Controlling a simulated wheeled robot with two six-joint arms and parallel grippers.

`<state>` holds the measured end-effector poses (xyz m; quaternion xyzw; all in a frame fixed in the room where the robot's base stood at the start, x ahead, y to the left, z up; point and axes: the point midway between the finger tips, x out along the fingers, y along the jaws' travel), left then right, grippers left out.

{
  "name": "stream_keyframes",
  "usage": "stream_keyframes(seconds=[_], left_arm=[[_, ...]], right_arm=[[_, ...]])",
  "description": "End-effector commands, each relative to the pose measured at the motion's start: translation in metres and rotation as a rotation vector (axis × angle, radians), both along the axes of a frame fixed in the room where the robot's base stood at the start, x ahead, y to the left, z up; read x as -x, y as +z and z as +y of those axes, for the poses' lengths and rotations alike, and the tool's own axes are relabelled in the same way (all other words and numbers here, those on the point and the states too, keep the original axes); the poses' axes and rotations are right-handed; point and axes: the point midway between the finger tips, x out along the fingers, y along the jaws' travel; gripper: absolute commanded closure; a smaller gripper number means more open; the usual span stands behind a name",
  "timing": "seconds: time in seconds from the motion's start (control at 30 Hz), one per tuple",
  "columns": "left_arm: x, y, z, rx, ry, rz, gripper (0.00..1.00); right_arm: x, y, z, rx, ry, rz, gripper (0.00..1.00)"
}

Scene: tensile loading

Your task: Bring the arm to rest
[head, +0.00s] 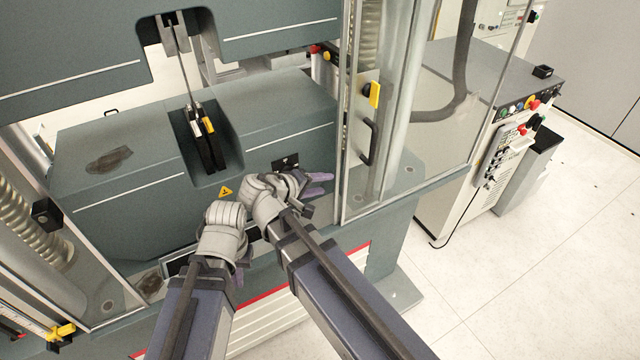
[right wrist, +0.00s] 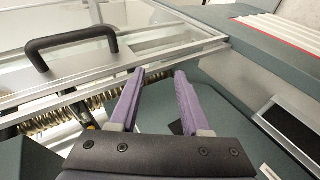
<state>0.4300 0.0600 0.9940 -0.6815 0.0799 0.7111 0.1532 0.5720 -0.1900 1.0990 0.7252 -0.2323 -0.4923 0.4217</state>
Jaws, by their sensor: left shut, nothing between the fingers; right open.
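The teal testing machine (head: 270,105) fills the left and middle of the head view. A thin upright specimen (head: 186,80) runs from its upper grip (head: 173,35) down to its lower grip (head: 205,140). My right gripper (head: 318,184) is in front of the machine's lower block, right of the warning triangle, apart from the specimen. Its purple fingers are open and empty in the right wrist view (right wrist: 168,76). My left gripper (head: 243,270) is lower and to the left, near the machine's front edge. It is shut and empty, its fingers mostly hidden behind its own wrist.
A clear guard door with a black handle (head: 369,142) stands right of my right gripper; the handle also shows in the right wrist view (right wrist: 72,46). A control cabinet (head: 470,150) with buttons stands further right. The pale floor (head: 530,270) at lower right is clear.

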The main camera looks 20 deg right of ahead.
Motion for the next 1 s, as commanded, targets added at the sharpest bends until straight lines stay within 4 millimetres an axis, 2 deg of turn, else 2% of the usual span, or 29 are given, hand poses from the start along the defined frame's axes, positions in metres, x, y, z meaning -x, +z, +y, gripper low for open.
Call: stream_keyframes(seconds=[0.43, 0.53, 0.63, 0.7, 0.8, 1.0], left_arm=[[0.0, 0.0, 0.0, 0.0, 0.0, 0.0, 1.0], [0.0, 0.0, 0.0, 0.0, 0.0, 0.0, 1.0], [0.0, 0.0, 0.0, 0.0, 0.0, 0.0, 1.0], [0.0, 0.0, 0.0, 0.0, 0.0, 0.0, 1.0], [0.0, 0.0, 0.0, 0.0, 0.0, 0.0, 1.0], [0.0, 0.0, 0.0, 0.0, 0.0, 0.0, 1.0]], right_arm=[[0.0, 0.0, 0.0, 0.0, 0.0, 0.0, 0.53], [0.003, -0.006, -0.003, -0.027, -0.012, 0.014, 0.53], [0.015, -0.025, -0.011, -0.129, -0.051, 0.059, 0.53], [0.027, -0.046, -0.016, -0.246, -0.092, 0.104, 0.53], [0.044, -0.07, -0.016, -0.416, -0.141, 0.163, 0.53], [0.063, -0.093, -0.005, -0.651, -0.195, 0.225, 0.53]])
